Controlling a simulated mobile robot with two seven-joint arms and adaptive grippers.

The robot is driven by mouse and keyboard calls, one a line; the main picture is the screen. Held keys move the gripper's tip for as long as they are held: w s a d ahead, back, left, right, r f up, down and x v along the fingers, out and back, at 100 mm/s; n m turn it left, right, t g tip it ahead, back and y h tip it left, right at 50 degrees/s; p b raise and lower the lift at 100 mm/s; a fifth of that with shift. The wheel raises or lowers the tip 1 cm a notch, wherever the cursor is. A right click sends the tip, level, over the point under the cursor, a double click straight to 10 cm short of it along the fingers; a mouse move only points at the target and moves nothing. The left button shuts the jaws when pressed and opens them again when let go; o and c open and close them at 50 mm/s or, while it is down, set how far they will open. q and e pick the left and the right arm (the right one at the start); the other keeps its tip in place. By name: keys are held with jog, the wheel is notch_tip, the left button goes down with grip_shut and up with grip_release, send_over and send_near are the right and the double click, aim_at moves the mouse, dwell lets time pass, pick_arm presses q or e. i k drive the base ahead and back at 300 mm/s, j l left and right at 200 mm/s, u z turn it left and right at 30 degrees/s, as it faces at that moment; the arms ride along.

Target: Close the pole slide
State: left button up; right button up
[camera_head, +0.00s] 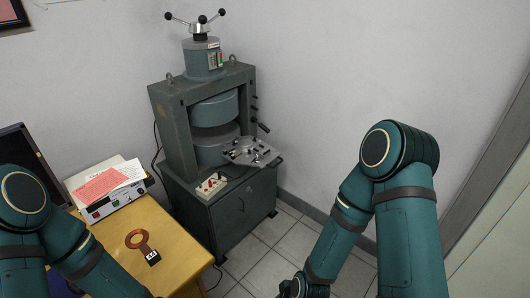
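The grey electromagnet press (205,118) stands on a dark cabinet in the middle, with two round pole pieces, an upper one (214,108) and a lower one (215,152), and a gap between them. A grey metal plate with small knobs and fittings, seemingly the pole slide (250,152), sticks out from the gap to the right. Both my arms are in the lower part of the view, away from the magnet. My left gripper is out of the picture. My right arm runs down to a wrist at the bottom edge, and its fingers are not visible.
A wooden table (178,256) at lower left holds a copper ring on a handle (137,240), a meter box (113,203) with papers, and a dark screen (30,155). A small panel with knobs (211,186) sits on the cabinet (240,212). Tiled floor is clear to the right.

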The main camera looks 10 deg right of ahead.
aim_at(265, 153)
jog(key=i+l, duration=0.25)
jog(key=l, duration=0.15)
jog(key=i+l, duration=0.3)
jog(key=l, duration=0.15)
jog(key=i+l, duration=0.1)
jog(key=i, duration=0.7)
